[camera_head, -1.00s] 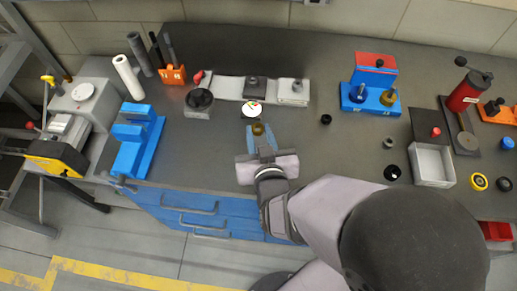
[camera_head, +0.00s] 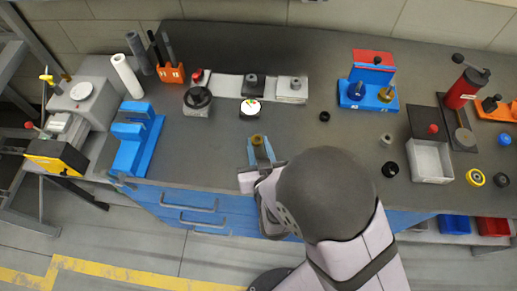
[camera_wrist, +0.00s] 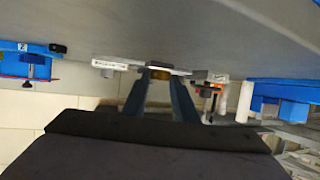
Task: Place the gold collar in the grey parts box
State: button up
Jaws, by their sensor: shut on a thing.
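The gold collar (camera_head: 257,140) is a small brass-coloured ring between the two blue fingertips of my gripper (camera_head: 260,147). My gripper is shut on it, near the front edge of the bench. In the wrist view the collar (camera_wrist: 158,92) shows as a brownish-gold piece between the fingers (camera_wrist: 160,95). The grey parts box (camera_head: 447,178) is a light grey open box on the right side of the bench, well to the right of my gripper. Its visible floor looks empty. My arm hides part of the bench front.
Between gripper and box stand a black ring (camera_head: 325,116), a grey collar (camera_head: 386,140) and a black round part (camera_head: 390,169). A blue fixture (camera_head: 366,103) stands behind them.

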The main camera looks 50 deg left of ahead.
aim_at(258, 155)
jog(key=shift+f, duration=1.4)
jog(key=shift+f, duration=0.2)
jog(key=o, duration=1)
jog(key=shift+o, duration=0.2)
jog(key=shift+r, duration=0.2)
jog(key=b+v, duration=0.1)
jog(key=v, duration=0.3)
jog(key=shift+o, duration=0.5)
jog(key=shift+v, duration=0.75)
